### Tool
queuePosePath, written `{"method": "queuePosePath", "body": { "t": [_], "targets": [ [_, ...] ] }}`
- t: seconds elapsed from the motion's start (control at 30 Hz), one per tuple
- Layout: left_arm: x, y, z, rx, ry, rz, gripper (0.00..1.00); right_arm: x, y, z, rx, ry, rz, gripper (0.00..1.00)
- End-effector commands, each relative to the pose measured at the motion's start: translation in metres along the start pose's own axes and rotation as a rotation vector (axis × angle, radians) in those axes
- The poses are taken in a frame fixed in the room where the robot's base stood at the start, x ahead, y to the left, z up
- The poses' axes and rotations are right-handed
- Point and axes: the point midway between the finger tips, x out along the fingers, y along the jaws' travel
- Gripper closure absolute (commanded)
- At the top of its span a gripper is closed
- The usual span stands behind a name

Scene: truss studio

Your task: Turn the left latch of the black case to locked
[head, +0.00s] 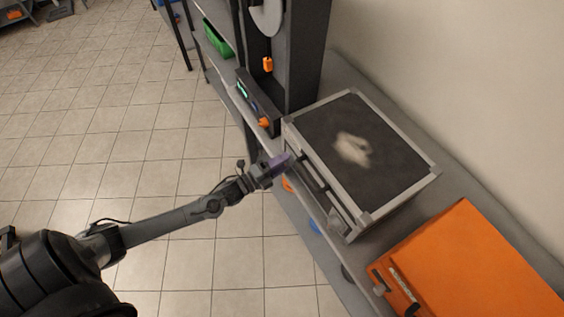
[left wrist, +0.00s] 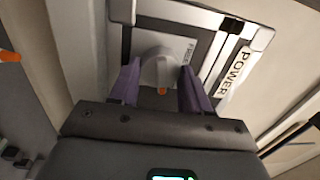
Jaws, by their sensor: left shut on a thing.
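The black case (head: 398,168) has a black lid with a pale smudge and a silver frame; it sits shut on the shelf in the head view. My left gripper (head: 280,163), with purple fingers, is at the case's front near its far-left corner. In the left wrist view, the left latch (left wrist: 158,68) is a grey knob with an orange mark at its lower end, and the word FREE is printed to its right. The gripper's fingers are on either side of the knob, shut on it. The latch is hidden behind the gripper in the head view. My right gripper is out of view.
An orange case (head: 475,265) lies to the right of the black case on the grey shelf. A dark printer-like machine (head: 300,60) stands to its left, and a green bin (head: 217,38) sits farther back. The tiled floor in front is clear.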

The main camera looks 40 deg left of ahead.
Motion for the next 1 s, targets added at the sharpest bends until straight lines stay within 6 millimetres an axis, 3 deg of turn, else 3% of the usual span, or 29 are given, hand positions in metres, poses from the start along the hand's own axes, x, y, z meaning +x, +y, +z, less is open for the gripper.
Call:
{"method": "queuePosePath", "body": {
  "t": [0.4,0.97,1.0],
  "targets": [
    [0.0000,0.0000,0.0008,0.200,0.015,-0.004,0.83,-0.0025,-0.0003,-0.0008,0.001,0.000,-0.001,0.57],
    [0.0000,0.0003,0.0006,0.228,0.017,-0.004,0.83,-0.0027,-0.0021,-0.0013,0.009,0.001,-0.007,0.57],
    [0.0000,0.0003,0.0006,0.228,0.017,-0.004,0.48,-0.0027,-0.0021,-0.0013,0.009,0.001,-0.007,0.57]
  ]
}}
